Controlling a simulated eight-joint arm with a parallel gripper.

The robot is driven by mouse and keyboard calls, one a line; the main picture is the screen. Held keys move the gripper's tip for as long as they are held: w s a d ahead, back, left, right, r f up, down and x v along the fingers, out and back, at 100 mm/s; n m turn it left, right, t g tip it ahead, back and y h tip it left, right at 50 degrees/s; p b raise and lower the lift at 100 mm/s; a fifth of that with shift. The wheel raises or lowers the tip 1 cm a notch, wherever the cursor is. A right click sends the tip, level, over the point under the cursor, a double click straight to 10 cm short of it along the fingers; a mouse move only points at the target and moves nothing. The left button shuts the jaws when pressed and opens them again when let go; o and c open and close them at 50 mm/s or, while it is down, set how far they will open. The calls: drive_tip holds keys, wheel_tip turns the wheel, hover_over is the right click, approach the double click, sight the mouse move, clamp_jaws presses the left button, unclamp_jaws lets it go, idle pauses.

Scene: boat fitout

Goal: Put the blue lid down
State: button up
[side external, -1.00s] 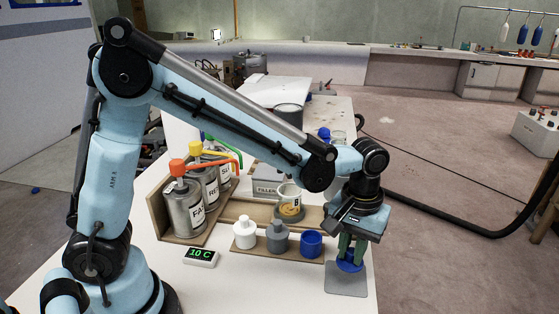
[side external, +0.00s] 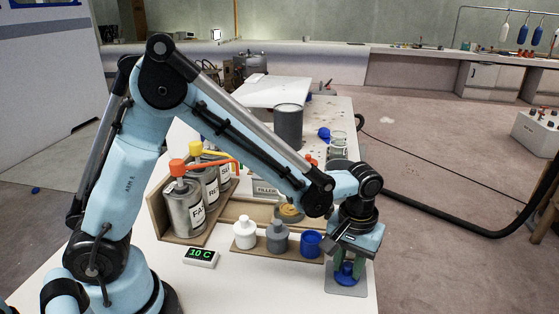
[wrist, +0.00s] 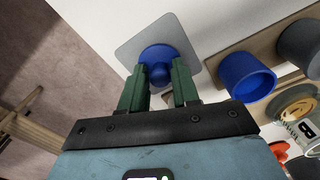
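The blue lid (wrist: 158,55) is a round disc with a knob on top. It lies flat on the grey square mat (wrist: 128,50) at the bench's front right corner. It also shows in the side view (side external: 346,278), on the mat (side external: 334,289). My gripper (wrist: 158,78) points down over the lid, with its green fingers on either side of the knob. The fingers look spread, with a gap beside the knob. The blue pot (side external: 311,244) stands open at the right end of a wooden rack (side external: 277,250); its empty-looking inside shows in the wrist view (wrist: 246,77).
White (side external: 244,234) and grey (side external: 278,237) capped pots stand on the same rack. Several pump-top cans (side external: 186,210) stand in a wooden holder to the left. A display reading 10 C (side external: 201,257) lies in front. The bench edge is close right of the mat.

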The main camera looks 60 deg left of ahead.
sight(349, 265)
drive_tip(key=shift+o, duration=1.1)
drive_tip(key=shift+r, duration=0.15)
wheel_tip(349, 265, up, 12)
drive_tip(key=f, duration=0.1)
drive_tip(key=s+a+m+t, duration=0.4)
drive_tip(key=s+a+t, duration=0.3)
drive_tip(key=a, duration=0.5)
drive_tip(key=s+r, duration=0.1)
drive_tip(key=s, duration=0.1)
drive_tip(key=shift+s+a+m, duration=0.2)
drive_tip(key=shift+s+m, duration=0.1)
